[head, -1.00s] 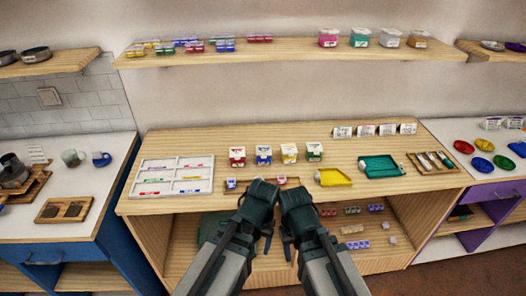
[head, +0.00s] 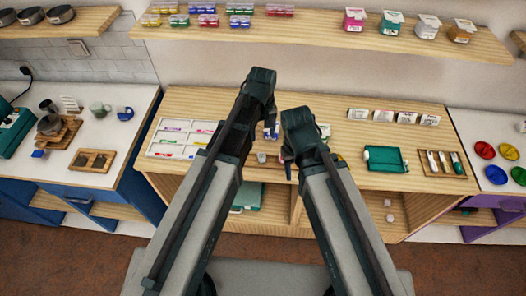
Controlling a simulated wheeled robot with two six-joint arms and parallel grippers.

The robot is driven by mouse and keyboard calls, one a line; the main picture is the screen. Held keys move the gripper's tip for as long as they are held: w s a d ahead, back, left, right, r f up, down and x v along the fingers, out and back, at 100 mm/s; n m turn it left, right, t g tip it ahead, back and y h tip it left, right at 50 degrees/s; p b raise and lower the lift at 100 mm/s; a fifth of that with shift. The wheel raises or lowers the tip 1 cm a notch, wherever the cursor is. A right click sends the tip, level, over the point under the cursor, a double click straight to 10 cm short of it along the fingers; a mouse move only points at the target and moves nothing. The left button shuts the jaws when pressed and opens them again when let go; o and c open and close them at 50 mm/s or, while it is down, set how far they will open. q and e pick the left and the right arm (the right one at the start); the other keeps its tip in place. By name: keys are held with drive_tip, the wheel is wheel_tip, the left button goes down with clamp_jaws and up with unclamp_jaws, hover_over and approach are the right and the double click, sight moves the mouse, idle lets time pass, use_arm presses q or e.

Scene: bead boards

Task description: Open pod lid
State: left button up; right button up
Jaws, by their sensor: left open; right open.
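I cannot tell which container is the pod. Small coloured boxes stand on the upper shelf, among them a red one (head: 280,10), a blue one (head: 240,21) and a green one (head: 179,20). On the wooden table, a white and green box (head: 325,130) shows just right of my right gripper; the other boxes beside it are mostly hidden behind my arms. My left gripper (head: 268,108) is open, raised above the table near the hidden boxes. My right gripper (head: 289,158) is open, lower and to the right. I see nothing held in either gripper.
A sectioned white tray (head: 153,146) lies at the table's left. A teal tray (head: 386,168) and a wooden tool tray (head: 429,165) lie at its right, with white cards (head: 382,115) behind. Lidded tubs (head: 428,27) stand on the upper shelf. The table's middle is largely hidden.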

sight(263, 159)
use_arm(q)
wheel_tip(263, 159, down, 14)
drive_tip(key=b, duration=1.3)
drive_tip(key=shift+b, duration=0.35)
drive_tip(key=shift+r, duration=0.1)
clamp_jaws()
